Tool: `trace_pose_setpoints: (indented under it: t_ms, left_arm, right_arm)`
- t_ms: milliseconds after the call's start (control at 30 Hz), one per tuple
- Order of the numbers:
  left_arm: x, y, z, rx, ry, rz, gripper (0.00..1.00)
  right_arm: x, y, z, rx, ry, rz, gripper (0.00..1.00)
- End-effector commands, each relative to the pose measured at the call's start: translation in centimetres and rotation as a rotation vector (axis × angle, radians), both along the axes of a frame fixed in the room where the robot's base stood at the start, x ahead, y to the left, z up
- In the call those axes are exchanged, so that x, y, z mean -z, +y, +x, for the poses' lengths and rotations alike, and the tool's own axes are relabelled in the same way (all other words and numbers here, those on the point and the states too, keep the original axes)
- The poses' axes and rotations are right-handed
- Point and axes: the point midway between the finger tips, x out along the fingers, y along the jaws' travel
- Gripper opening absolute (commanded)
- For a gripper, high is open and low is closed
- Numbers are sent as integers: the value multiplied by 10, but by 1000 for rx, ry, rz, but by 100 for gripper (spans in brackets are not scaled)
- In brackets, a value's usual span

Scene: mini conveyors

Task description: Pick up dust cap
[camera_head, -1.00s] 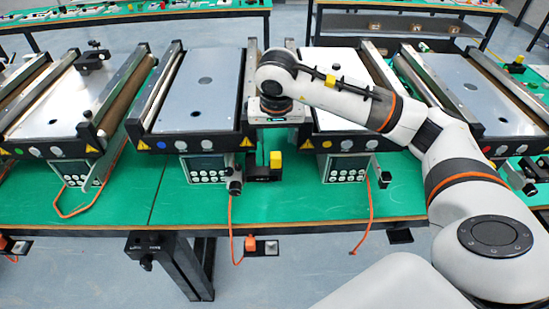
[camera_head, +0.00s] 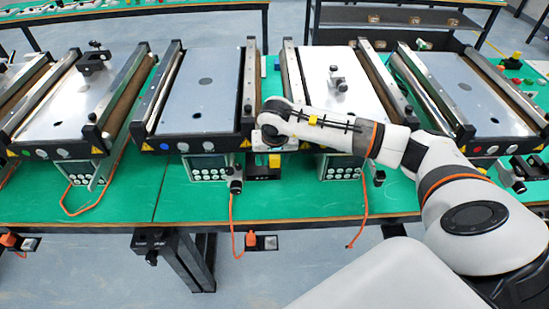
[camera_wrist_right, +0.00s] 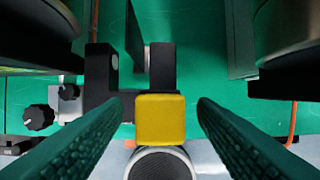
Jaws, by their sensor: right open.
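The dust cap is taken to be the yellow block-like cap (camera_wrist_right: 160,118) on a black fitting in the right wrist view. It shows partly in the head view (camera_head: 275,160), just below my right wrist, at the front of the gap between two conveyors. My right gripper (camera_wrist_right: 160,105) is open, with one dark ribbed finger on each side of the cap. Gaps show between both fingers and the cap, and nothing is held. My left gripper is not in view.
Conveyors stand to the left (camera_head: 208,85) and right (camera_head: 330,98) of the gap. Grey control boxes (camera_head: 208,168) sit below their front ends. In the wrist view, a black knob (camera_wrist_right: 39,117) lies left of the fitting. The green table (camera_head: 300,203) is clear in front.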

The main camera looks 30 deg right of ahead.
Motion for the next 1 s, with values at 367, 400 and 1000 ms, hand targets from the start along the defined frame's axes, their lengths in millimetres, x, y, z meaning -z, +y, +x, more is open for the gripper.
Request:
trace_pose_setpoints:
  t_ms: [367,400,1000]
  left_arm:
    - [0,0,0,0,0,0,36]
    - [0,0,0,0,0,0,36]
    - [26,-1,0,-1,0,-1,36]
  right_arm:
    - [-1,0,0,0,0,0,5]
    - [-1,0,0,0,0,0,4]
    - [-70,0,1,0,-6,0,4]
